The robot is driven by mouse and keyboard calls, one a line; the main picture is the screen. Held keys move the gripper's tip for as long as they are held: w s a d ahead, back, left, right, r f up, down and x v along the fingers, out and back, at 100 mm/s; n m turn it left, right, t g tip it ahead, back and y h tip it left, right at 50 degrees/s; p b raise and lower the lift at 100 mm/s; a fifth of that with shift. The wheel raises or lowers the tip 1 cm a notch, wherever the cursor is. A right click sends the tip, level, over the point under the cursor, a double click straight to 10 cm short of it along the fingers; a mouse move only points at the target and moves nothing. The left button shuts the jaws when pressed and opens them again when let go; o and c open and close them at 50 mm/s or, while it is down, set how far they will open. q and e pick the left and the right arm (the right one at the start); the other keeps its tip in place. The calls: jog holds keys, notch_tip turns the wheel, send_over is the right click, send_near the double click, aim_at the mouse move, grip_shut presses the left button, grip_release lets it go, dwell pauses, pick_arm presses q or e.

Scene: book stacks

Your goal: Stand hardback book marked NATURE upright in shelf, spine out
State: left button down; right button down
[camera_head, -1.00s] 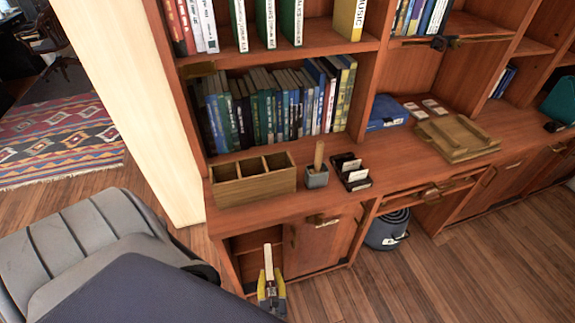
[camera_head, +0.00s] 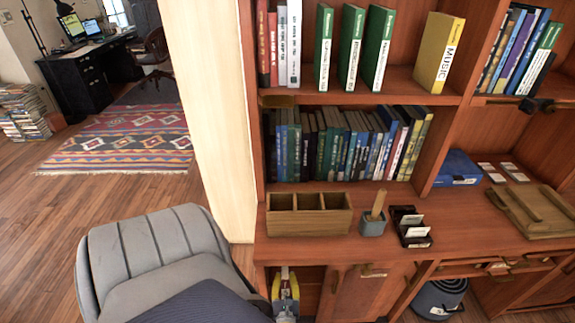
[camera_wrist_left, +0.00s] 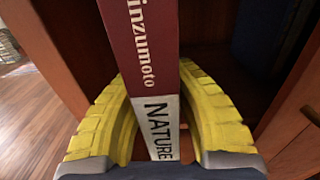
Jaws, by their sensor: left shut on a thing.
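The hardback book (camera_wrist_left: 155,45) is dark red, with a white band marked NATURE (camera_wrist_left: 160,128) at the near end of its spine. My left gripper (camera_wrist_left: 157,85) has yellow fingers shut on both sides of it, and the spine faces the wrist camera. In the head view my left gripper (camera_head: 285,288) is low, in front of the open lower compartment (camera_head: 308,285) of the wooden unit. Only a small pale part of the book shows there. The book's far end is out of the wrist frame. The upper shelf (camera_head: 390,85) holds spaced upright books. My right gripper is not in view.
A cabinet door (camera_head: 350,295) is right of my left gripper. The counter above holds a wooden divided box (camera_head: 309,222), a pencil cup (camera_head: 373,225) and a card holder (camera_head: 412,233). Gaps stand between the green books (camera_head: 352,45) and the yellow MUSIC book (camera_head: 437,50).

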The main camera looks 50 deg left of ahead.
pick_arm(q)
jog(key=w+a+f, duration=0.3)
jog(key=w+a, duration=0.3)
jog(key=a, duration=0.3)
jog(key=shift+w+a+f, duration=0.15)
jog(key=shift+w+a, duration=0.15)
dwell(0.3)
jog(key=shift+f, duration=0.2)
dwell(0.3)
jog(key=c, duration=1.3)
grip_release()
jog(key=shift+s, duration=0.1)
jog(key=shift+o, duration=0.2)
jog(key=shift+r, duration=0.1)
